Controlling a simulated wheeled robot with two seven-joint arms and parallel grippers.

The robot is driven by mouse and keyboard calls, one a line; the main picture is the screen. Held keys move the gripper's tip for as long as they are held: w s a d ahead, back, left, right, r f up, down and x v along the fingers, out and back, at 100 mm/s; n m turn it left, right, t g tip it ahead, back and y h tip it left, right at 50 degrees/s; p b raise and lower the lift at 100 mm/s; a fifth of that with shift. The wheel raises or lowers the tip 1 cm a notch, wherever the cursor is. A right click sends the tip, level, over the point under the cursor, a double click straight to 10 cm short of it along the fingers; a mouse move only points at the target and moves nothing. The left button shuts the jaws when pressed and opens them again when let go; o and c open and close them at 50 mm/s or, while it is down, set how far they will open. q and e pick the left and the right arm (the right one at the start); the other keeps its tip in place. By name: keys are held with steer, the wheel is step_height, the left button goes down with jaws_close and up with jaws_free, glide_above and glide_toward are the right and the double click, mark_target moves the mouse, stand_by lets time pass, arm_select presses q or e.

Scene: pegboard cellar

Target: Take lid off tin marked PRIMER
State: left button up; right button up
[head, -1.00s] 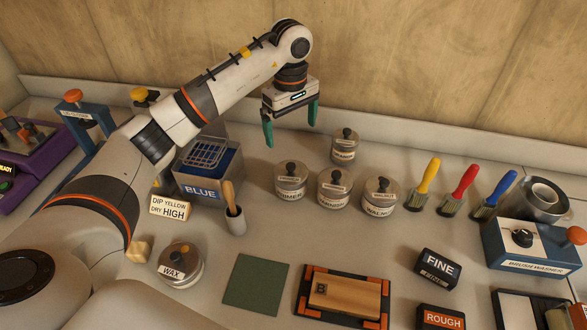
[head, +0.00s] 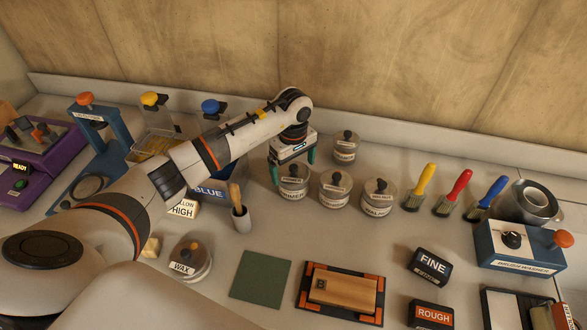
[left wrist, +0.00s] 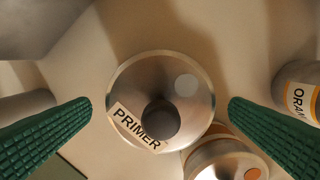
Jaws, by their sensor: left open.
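The tin marked PRIMER (head: 293,186) stands upright on the bench with its lid on; the lid has a dark knob. From above in the left wrist view, the PRIMER lid (left wrist: 187,85) and its knob sit between my fingers. My left gripper (head: 292,170) points down over this tin, its green fingers open on either side, with gaps to the lid in the left wrist view (left wrist: 160,115). It holds nothing. My right gripper is not in view.
Close right of it stand a varnish tin (head: 334,190) and a walnut tin (head: 379,197); another lidded tin (head: 345,148) stands behind. A brush pot (head: 240,220) is at left front. A green mat (head: 261,278) and a wooden block (head: 343,290) lie in front.

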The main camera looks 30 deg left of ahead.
arm_select(q)
steer(key=shift+c, duration=0.6)
steer(key=c, duration=0.8)
